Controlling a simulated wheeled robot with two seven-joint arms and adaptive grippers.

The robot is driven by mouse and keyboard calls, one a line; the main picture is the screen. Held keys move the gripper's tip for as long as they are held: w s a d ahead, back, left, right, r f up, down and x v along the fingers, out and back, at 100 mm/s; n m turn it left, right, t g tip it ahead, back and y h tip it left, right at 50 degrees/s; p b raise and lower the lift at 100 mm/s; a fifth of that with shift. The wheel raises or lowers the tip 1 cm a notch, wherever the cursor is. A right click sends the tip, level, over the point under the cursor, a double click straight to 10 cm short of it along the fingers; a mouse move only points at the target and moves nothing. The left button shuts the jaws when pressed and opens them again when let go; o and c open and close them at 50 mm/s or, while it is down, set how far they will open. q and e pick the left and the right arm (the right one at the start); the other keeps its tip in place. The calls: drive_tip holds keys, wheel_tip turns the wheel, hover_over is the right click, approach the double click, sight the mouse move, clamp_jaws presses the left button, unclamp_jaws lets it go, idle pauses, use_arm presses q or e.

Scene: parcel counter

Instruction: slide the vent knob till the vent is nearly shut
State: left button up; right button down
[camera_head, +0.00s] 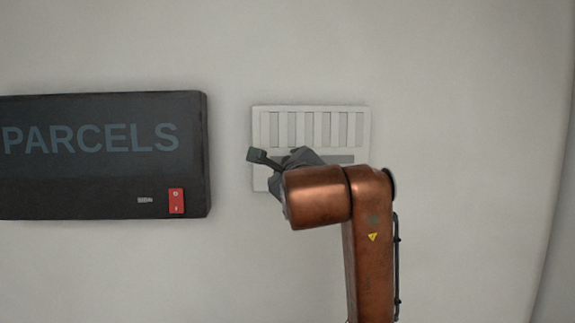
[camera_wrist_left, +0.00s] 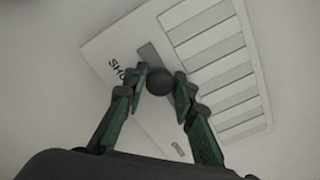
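The vent (camera_head: 312,110) is a pale panel on the wall with upright slats; light and greyer strips alternate across it. A grey slot runs below the slats, partly hidden by my left gripper (camera_head: 275,158). In the left wrist view the vent (camera_wrist_left: 215,50) appears tilted, with lettering starting "SH" beside the slot. The round dark vent knob (camera_wrist_left: 159,82) sits at the slot. The fingertips of my left gripper (camera_wrist_left: 162,80) are apart, one on each side of the knob; I cannot tell whether they touch it. The knob is hidden in the head view. My right gripper is not in view.
A dark box marked "PARCELS" (camera_head: 90,160) is on the wall to the left of the vent, with a red rocker switch (camera_head: 176,201) at its lower right. Bare wall lies between box and vent, and to the right of the vent.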

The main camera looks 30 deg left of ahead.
use_arm(q)
drive_tip(key=o, duration=0.3)
drive_tip(key=shift+a, duration=0.1)
drive_tip(key=v, duration=1.2)
